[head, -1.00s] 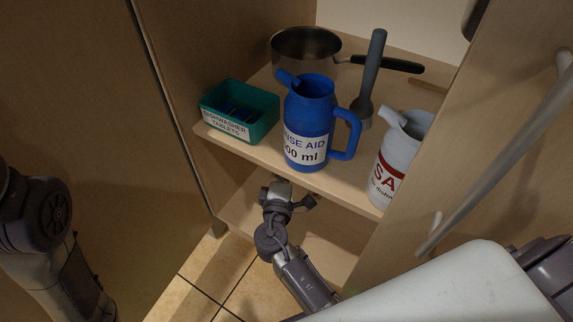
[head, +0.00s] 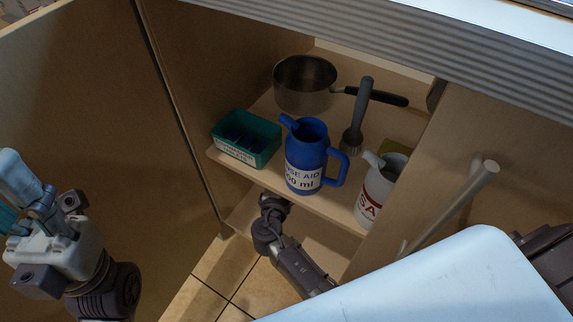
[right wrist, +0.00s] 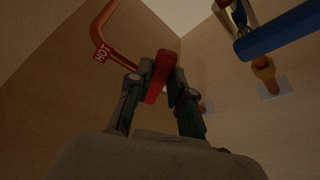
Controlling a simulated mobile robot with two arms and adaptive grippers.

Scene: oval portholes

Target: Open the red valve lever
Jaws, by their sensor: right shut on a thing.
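In the right wrist view the red valve lever (right wrist: 159,76) sits between the fingers of my right gripper (right wrist: 155,83), which is shut on it. An orange-red pipe (right wrist: 103,22) with a HOT label (right wrist: 101,53) bends down to the left of the lever. In the head view my right arm reaches into the lower compartment under the shelf, and the gripper's tips and the lever are hidden there. My left gripper (head: 30,190) is at the left edge, away from the cabinet; its jaw opening is unclear.
A blue lever (right wrist: 283,30) and copper fitting (right wrist: 264,70) are at the right of the wrist view. The shelf above holds a green tub (head: 262,157), blue jug (head: 306,150), white container (head: 377,188), pot (head: 300,92) and brush (head: 358,115). An open door (head: 90,90) stands left.

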